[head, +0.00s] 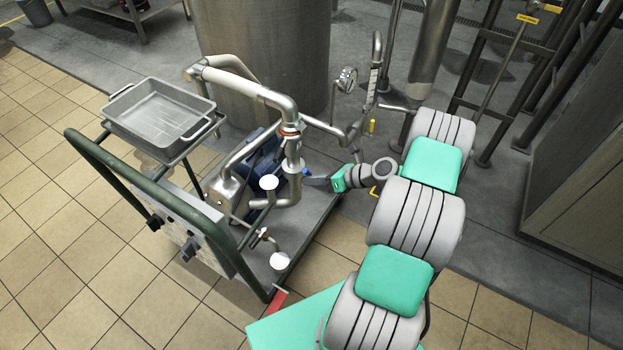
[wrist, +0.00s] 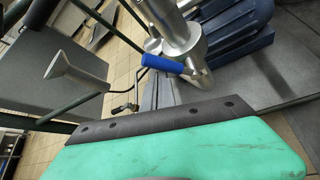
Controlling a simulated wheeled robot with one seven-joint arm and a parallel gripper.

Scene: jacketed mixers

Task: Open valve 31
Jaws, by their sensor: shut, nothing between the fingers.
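A valve with a blue lever handle (wrist: 163,64) sits on a steel pipe (wrist: 186,30) in the wrist view. In the head view a small bit of blue (head: 306,170) shows at the pipe beside my gripper (head: 316,183). My gripper is shut and empty, with its dark fingers pointing left toward the pipework. In the wrist view the fingers (wrist: 158,88) lie just below the blue handle; I cannot tell whether they touch it. No number 31 is readable on any valve.
The pump cart has a green rail (head: 165,205), a grey tray (head: 158,113) and a blue motor (head: 262,155). A large steel tank (head: 265,60) stands behind. A pressure gauge (head: 347,78) is on piping to its right. Tiled floor (head: 60,260) is clear at left.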

